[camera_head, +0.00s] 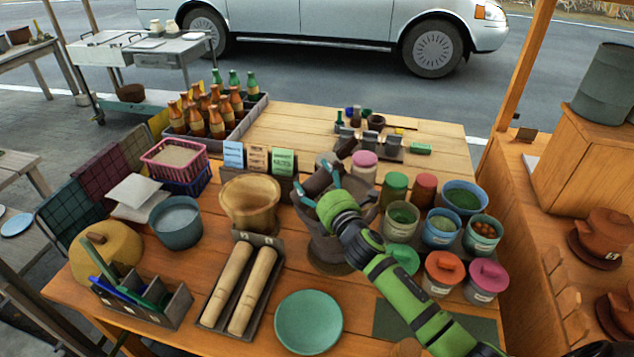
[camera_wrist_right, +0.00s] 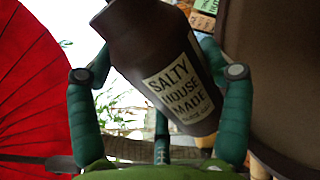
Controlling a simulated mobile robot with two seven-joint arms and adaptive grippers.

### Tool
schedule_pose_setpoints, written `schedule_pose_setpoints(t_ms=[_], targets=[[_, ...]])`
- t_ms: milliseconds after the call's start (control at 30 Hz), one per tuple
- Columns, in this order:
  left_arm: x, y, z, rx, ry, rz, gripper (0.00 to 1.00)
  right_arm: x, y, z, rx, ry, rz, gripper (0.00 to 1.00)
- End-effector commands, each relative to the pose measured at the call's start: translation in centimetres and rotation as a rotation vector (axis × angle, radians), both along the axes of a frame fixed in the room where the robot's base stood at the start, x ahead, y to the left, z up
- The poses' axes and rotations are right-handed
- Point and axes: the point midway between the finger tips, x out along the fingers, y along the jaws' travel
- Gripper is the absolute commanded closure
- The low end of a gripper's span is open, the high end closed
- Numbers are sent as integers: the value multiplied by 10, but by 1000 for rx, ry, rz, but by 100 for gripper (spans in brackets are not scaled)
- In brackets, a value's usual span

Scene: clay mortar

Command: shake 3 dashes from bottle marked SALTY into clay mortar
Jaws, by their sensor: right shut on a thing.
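My right gripper (camera_head: 321,186) is shut on a dark brown bottle (camera_head: 317,181) above the clay mortar. In the right wrist view the bottle (camera_wrist_right: 150,35) sits tilted between the green fingers (camera_wrist_right: 160,90), and its cream label reads SALTY HOUSE MADE. The bottle's mouth is cut off by the frame there, so I cannot tell whether anything leaves it. The dark grey-brown clay mortar (camera_head: 325,252) stands on the table, partly hidden behind my gripper and forearm. My left gripper does not show.
A wooden mortar (camera_head: 250,203) stands left of the clay one. Two wooden pestles (camera_head: 241,288) lie in a tray in front. A teal plate (camera_head: 308,321) lies near the front edge. Several jars and bowls (camera_head: 441,229) crowd the right side. Brown bottles (camera_head: 216,122) stand in a back crate.

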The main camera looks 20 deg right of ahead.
Motion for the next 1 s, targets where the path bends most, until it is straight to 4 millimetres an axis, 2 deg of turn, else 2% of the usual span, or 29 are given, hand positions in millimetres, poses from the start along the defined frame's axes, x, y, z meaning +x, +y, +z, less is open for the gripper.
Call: schedule_pose_setpoints(t_ms=[267,533,667,767,1000], targets=[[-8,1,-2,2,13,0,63,1,0,3,4,-7,1,58],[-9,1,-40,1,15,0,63,2,-2,-2,2,-16,-3,58],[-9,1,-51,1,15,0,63,1,-1,0,0,-12,0,58],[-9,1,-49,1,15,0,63,0,-2,7,-19,-11,1,58],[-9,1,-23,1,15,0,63,1,-14,39,-212,-15,-2,58]])
